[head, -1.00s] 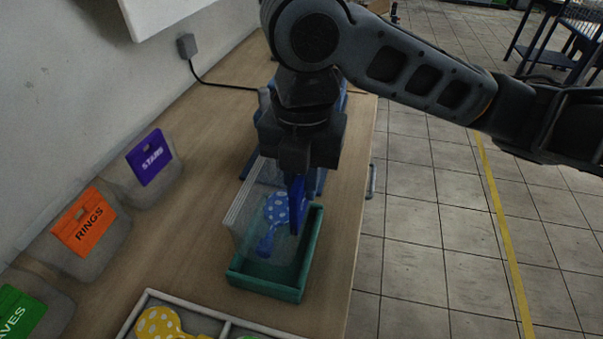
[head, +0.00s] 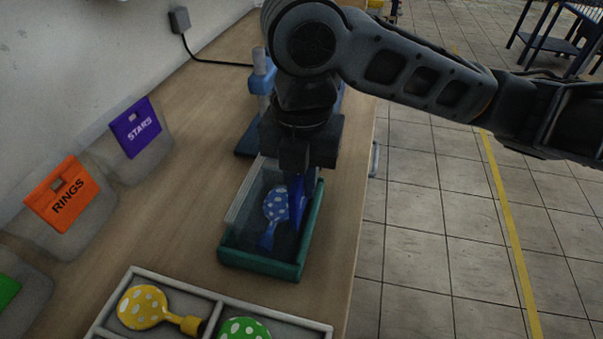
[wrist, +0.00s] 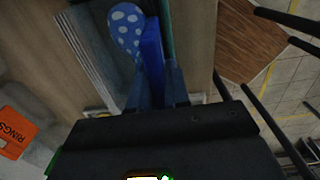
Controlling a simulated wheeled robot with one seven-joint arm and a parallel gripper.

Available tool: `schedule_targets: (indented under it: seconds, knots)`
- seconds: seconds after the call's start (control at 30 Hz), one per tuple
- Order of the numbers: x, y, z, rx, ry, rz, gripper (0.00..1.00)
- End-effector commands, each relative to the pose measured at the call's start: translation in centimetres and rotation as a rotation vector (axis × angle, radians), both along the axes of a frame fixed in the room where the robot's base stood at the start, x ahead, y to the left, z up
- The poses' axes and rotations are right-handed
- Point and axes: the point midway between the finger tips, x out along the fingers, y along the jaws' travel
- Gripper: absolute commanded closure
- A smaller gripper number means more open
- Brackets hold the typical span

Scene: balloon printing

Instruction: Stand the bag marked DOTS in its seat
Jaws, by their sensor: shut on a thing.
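My gripper (head: 297,188) is shut on the blue header of a clear bag (head: 276,203) that shows a blue balloon with white dots. The header is seen nearly edge-on, so no lettering can be read. The wrist view shows the dotted balloon (wrist: 125,27) and the blue header (wrist: 152,52) in front of my fingers (wrist: 153,85). My gripper hides part of the box's far end.
Bags marked STARS (head: 135,127) and RINGS (head: 62,195) stand along the wall side. A partitioned grey tray (head: 215,296) with a yellow balloon (head: 143,307) and a green balloon (head: 244,329) lies in front. A blue stand (head: 262,82) is behind; the table edge is right.

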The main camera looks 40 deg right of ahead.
Motion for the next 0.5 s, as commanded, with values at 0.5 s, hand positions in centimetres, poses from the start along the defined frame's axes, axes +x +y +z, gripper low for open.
schedule_targets:
  seconds: [0.5]
  knots:
    - [0.0, 0.0, -0.13, 0.0, 0.0, 0.0, 0.64]
